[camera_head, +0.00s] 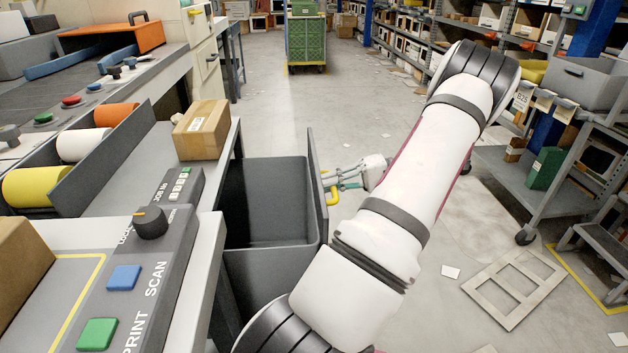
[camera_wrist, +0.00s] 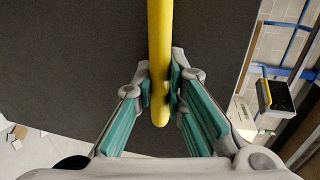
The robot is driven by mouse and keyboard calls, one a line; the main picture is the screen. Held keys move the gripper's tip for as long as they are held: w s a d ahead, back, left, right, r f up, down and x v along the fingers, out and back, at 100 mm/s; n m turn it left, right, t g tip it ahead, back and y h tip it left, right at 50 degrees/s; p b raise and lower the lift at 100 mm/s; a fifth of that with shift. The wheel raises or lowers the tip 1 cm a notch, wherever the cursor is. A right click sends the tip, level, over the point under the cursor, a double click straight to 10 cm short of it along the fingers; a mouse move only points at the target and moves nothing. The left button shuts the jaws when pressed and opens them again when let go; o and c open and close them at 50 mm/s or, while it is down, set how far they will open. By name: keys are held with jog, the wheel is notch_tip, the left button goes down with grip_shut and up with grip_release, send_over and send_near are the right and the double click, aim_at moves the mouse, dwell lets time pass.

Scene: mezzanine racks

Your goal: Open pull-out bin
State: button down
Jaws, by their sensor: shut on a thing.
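The pull-out bin (camera_head: 262,262) is a dark grey open box below the workbench at the left. It stands pulled out into the aisle, and its inside looks empty. A yellow handle (camera_head: 331,188) is on its front panel (camera_head: 316,185). My gripper (camera_head: 335,181) reaches the handle from the right. In the wrist view my gripper (camera_wrist: 161,90) is shut on the yellow handle (camera_wrist: 160,45), with a teal-padded finger on each side. The bin's dark front panel (camera_wrist: 85,60) fills much of that view.
A cardboard box (camera_head: 202,129) sits on the bench above the bin. A grey shelf cart (camera_head: 545,195) stands at the right, and a wooden frame (camera_head: 513,288) lies on the floor. A green cart (camera_head: 306,40) stands far back. The aisle floor between is mostly clear, with scattered paper.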

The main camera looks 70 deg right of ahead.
jog(key=shift+s+d, duration=0.1)
jog(key=shift+s, duration=0.2)
jog(key=c, duration=1.9)
grip_release()
jog(key=v, duration=1.2)
jog(key=shift+f, duration=0.1)
